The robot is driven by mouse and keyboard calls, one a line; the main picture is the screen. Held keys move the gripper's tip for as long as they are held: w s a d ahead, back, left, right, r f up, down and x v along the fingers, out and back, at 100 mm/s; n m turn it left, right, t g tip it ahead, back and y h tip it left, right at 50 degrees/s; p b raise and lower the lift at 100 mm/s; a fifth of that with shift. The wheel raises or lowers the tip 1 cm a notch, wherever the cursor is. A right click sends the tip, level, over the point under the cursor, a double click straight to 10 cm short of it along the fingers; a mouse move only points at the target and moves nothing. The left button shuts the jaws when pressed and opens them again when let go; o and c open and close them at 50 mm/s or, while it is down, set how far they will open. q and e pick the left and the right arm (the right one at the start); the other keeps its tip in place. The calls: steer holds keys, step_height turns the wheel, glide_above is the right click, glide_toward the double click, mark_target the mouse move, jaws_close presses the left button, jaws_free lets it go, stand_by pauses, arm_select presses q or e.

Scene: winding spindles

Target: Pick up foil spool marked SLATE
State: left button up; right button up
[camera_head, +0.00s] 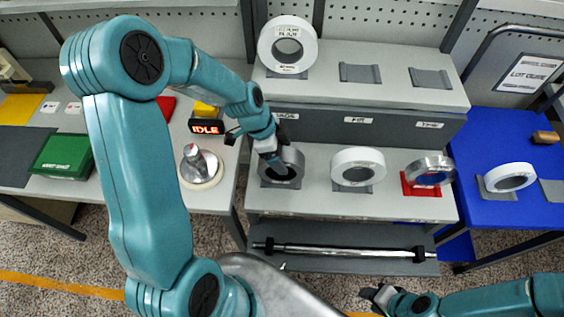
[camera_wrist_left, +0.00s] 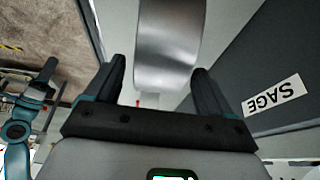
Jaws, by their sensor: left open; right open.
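No marking reading SLATE is legible on any spool. My left gripper (camera_head: 270,157) is at a grey metallic spool (camera_head: 292,174) at the left of the lower shelf. In the left wrist view my open fingers (camera_wrist_left: 159,72) point at a silvery curved spool (camera_wrist_left: 168,48), which lies ahead between them; contact cannot be told. A label reading SAGE (camera_wrist_left: 273,94) is on the dark panel beside it. My right gripper (camera_head: 380,293) is open and empty at the bottom, away from the spools.
A white spool (camera_head: 358,153) and a silver spool in a red cradle (camera_head: 408,187) share the lower shelf. A large white spool (camera_head: 265,45) stands above, beside empty cradles. Another white spool (camera_head: 510,166) is on the blue table (camera_head: 490,135). A metal bar (camera_head: 345,251) lies below.

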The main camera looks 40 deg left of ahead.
arm_select(q)
steer(key=shift+f, duration=0.15)
steer(key=shift+s, duration=0.2)
steer(key=shift+w, duration=0.15)
steer(key=c, duration=1)
jaws_close()
steer(key=shift+r, duration=0.25)
